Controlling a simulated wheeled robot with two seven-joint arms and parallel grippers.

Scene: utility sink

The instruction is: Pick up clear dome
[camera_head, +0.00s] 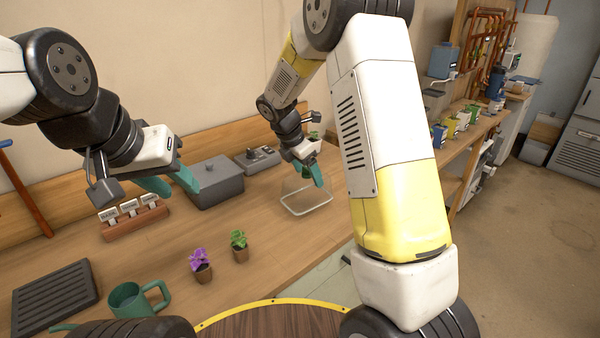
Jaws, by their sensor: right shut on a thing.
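The clear dome (307,207) is a see-through cover with a pale rim, at the right part of the wooden bench in the head view. My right gripper (314,174) is at the top of the dome, with its teal fingers shut on it. I cannot tell whether the rim is touching the bench. My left gripper (172,187) is open and empty above the bench, left of the dome and in front of the grey box.
The grey lidded box (215,183) and a dark device (257,159) stand at the back. A wooden label rack (134,221), purple potted flower (200,267), green potted plant (239,247), green watering can (130,301) and black tray (53,296) occupy the bench. Its middle is fairly clear.

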